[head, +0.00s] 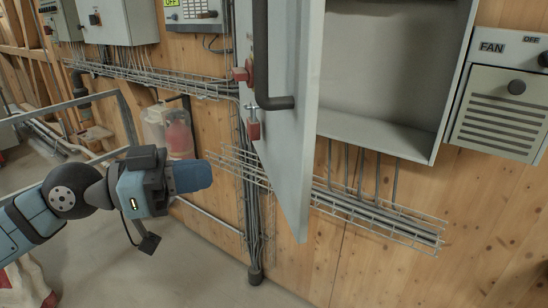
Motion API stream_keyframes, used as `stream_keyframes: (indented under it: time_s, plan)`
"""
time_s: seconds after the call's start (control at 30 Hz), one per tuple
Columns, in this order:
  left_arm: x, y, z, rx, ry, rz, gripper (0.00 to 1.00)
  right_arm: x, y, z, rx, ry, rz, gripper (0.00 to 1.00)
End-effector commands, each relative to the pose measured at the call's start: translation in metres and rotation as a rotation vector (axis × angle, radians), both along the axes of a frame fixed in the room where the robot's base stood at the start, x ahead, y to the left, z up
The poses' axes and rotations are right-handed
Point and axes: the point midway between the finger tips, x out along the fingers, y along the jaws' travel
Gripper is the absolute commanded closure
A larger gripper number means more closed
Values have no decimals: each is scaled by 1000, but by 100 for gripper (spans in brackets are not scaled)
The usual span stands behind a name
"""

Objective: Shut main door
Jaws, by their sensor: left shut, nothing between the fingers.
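The main door (301,130) is a light grey panel standing open, swung out from the left side of a shallow grey wall cabinet (392,70). A dark bent handle (262,70) is on its left face, with a red lock piece (253,130) below it and another red piece near the handle's middle. My left gripper (206,176) is shut and empty, left of the door and below the handle level, apart from the door. Its blue fingers point right. My right gripper is not in view.
A wire cable tray (385,218) runs along the wooden wall beneath the cabinet. A fan box (500,112) hangs at the right. A clear container with red inside (179,134) is behind my left gripper. Metal rails (125,118) stand at the left. The floor below is clear.

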Motion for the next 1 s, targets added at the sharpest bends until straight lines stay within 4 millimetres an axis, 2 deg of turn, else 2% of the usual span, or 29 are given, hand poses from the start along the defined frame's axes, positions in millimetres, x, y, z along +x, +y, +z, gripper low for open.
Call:
stream_keyframes:
  time_s: [0.03,0.3,0.5,0.7,1.0]
  plan:
    - [2,-11,7,-2,0,-4,100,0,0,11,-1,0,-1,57]
    - [16,-68,6,-2,0,-3,100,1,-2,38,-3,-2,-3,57]
    - [24,-97,4,-2,1,-1,100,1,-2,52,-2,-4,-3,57]
    - [27,-109,1,-1,1,0,100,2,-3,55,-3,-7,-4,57]
    - [28,-109,0,-1,0,1,100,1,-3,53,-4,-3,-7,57]
